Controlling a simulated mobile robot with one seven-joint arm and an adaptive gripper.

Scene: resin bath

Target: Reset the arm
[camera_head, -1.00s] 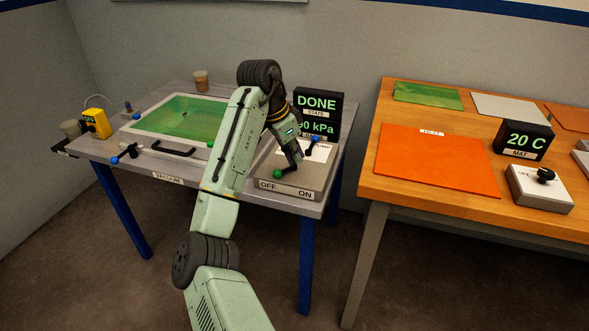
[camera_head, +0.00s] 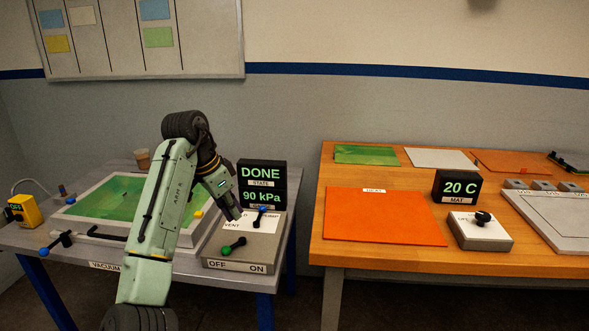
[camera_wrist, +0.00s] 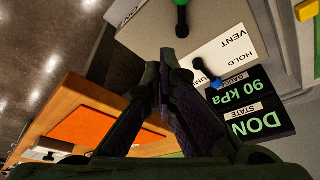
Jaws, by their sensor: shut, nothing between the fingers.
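My arm reaches over the grey vacuum table (camera_head: 160,172). My gripper (camera_head: 234,214) is shut and empty above the grey control box (camera_head: 262,252). Its fingers also show shut in the wrist view (camera_wrist: 165,72). The box has a green-knobbed lever (camera_head: 226,249) beside its OFF and ON labels. Behind it is a blue-knobbed lever (camera_head: 262,210) on a white label with VENT readable; the gripper partly covers this label. In the wrist view, both the green lever (camera_wrist: 182,18) and the blue lever (camera_wrist: 204,74) stand apart from the fingers.
The displays read DONE (camera_head: 262,174) and 90 kPa (camera_head: 261,198). A framed green panel (camera_head: 105,197), a cup (camera_head: 142,158) and a yellow box (camera_head: 24,211) are left. The wooden table (camera_head: 340,257) at right holds an orange mat (camera_head: 380,220) and a 20 C display (camera_head: 457,187).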

